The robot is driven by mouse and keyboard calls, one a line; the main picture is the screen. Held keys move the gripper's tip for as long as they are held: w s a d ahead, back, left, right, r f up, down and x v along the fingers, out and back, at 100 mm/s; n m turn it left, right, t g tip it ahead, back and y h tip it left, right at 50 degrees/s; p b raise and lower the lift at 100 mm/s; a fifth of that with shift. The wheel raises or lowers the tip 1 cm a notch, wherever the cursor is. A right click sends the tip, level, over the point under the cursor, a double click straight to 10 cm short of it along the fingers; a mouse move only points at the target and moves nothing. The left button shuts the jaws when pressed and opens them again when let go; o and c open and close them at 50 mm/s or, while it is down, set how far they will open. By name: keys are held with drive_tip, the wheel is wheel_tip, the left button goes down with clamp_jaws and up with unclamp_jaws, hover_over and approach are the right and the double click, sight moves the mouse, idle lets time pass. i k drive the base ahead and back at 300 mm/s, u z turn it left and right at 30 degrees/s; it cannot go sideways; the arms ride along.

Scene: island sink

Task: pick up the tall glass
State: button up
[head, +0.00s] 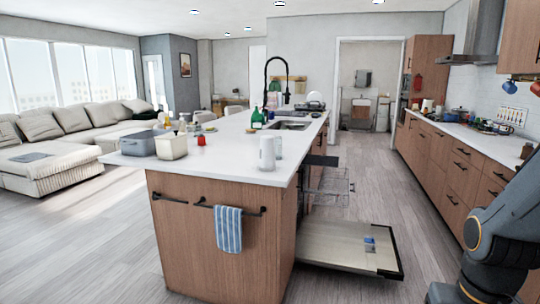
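I cannot clearly make out a tall glass. A white upright cylinder (267,153) stands near the front edge of the island countertop. A small pale, greenish, glass-like object (278,148) stands just behind it to the right, partly hidden by it; whether it is the tall glass I cannot tell. My arm shows at the lower right, well apart from the island. My gripper is out of view.
The island (218,165) also bears a grey container (139,144), a white tub (172,147), a red item (201,140) and bottles. An open dishwasher door (340,247) lies low on its right, below a pulled-out rack (332,185). The floor on the right is clear.

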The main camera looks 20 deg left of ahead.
sight(278, 140)
drive_tip(key=z, duration=0.4)
drive_tip(key=k, duration=0.15)
drive_tip(key=u, duration=1.55)
drive_tip(key=i, duration=0.75)
drive_tip(key=u, duration=0.55)
drive_tip(key=i, duration=0.75)
drive_tip(key=z, duration=0.5)
drive_tip(key=i, duration=0.8)
drive_tip(key=z, duration=0.65)
